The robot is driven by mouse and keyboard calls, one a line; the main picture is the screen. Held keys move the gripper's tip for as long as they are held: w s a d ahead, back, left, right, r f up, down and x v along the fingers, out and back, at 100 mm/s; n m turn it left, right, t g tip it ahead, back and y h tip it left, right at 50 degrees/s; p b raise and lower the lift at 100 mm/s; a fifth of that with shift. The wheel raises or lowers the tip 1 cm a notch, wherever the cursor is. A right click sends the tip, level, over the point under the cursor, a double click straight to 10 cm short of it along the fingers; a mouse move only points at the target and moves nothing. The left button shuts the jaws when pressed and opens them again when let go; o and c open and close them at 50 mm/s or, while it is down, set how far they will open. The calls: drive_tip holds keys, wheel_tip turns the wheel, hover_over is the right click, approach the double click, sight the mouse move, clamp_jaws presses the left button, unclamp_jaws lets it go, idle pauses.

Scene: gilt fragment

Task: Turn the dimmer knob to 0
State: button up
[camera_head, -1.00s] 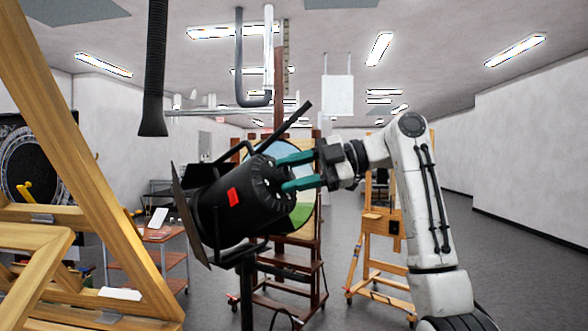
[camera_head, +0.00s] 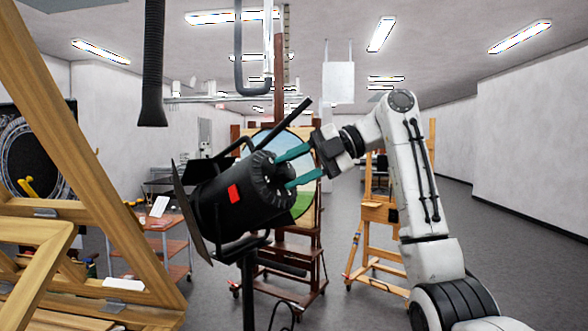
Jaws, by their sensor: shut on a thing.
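A black stage lamp (camera_head: 228,205) with a red patch on its side stands on a dark post in the middle of the camera_head view. Its round back end faces right, toward my arm. My gripper (camera_head: 284,169) has two teal fingers reaching left to this back end, one above the other. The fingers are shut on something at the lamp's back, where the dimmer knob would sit.
A wooden easel frame (camera_head: 105,150) stands close on the left. A black hose (camera_head: 153,70) hangs down at the upper left. Behind the lamp is a dark easel with a round painting (camera_head: 303,205). A lighter easel (camera_head: 375,235) stands behind my arm. Floor at the right is clear.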

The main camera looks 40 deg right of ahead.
drive_tip(key=o, duration=1)
drive_tip(key=shift+o, duration=0.2)
drive_tip(key=shift+d, duration=0.1)
drive_tip(key=b+v, duration=0.2)
drive_tip(key=v, duration=0.8)
drive_tip(key=shift+s+d+r, duration=0.2)
